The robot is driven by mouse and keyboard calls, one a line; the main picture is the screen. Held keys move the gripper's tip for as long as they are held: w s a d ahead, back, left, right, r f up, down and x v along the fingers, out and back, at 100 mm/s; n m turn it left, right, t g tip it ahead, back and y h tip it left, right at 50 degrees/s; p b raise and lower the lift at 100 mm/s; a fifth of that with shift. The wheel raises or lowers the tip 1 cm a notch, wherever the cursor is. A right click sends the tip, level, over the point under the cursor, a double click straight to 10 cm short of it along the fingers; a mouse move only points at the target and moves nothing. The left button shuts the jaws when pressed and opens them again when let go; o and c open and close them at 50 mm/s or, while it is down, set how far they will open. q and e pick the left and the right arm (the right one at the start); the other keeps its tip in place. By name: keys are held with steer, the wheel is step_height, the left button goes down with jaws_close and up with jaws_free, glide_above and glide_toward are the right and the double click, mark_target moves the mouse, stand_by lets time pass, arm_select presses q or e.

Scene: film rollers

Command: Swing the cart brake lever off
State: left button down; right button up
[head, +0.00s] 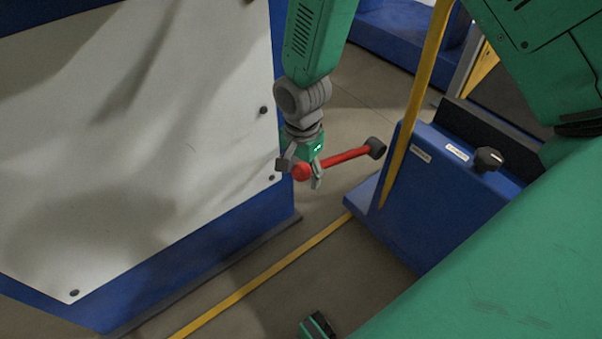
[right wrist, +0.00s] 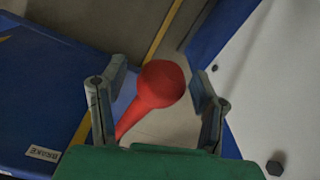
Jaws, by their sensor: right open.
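The brake lever (head: 345,157) is a red rod with a round red knob at its left end and a dark pivot (head: 376,147) at its right end, beside the blue cart (head: 420,200). My right gripper (head: 300,173) is open, with its fingers on either side of the knob. In the right wrist view the red knob (right wrist: 162,84) sits between the open fingers, with a gap showing on both sides. The rod runs down and left from it, partly hidden by my gripper. My left gripper is not seen for sure.
A large white panel (head: 120,150) on a blue base stands close on the left. The cart has a black dial (head: 488,159) and a yellow bar (head: 416,95). A "BRAKE" label (right wrist: 43,152) shows in the right wrist view. A yellow floor line (head: 260,278) crosses the open floor.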

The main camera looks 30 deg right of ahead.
steer(key=shift+a+r, duration=0.1)
steer(key=shift+a, duration=0.2)
jaws_close()
steer(key=d+r+y+p, duration=0.1)
steer(key=r+p, duration=0.1)
steer(key=p, duration=0.1)
steer(key=d+r+y+p, duration=0.1)
steer(key=r+p, duration=0.2)
steer(key=d+r+y+p, duration=0.1)
steer(key=r+p, duration=0.1)
steer(key=p, duration=0.1)
steer(key=shift+w+d+r+p, duration=0.2)
steer(key=shift+d+r+p, duration=0.1)
steer(key=shift+d+r, duration=0.1)
steer(key=w+d+r+y+p, duration=0.1)
steer(key=d+r+y+p, duration=0.2)
steer(key=d+r+p, duration=0.5)
steer(key=shift+d+p, duration=0.5)
steer(key=shift+d, duration=0.5)
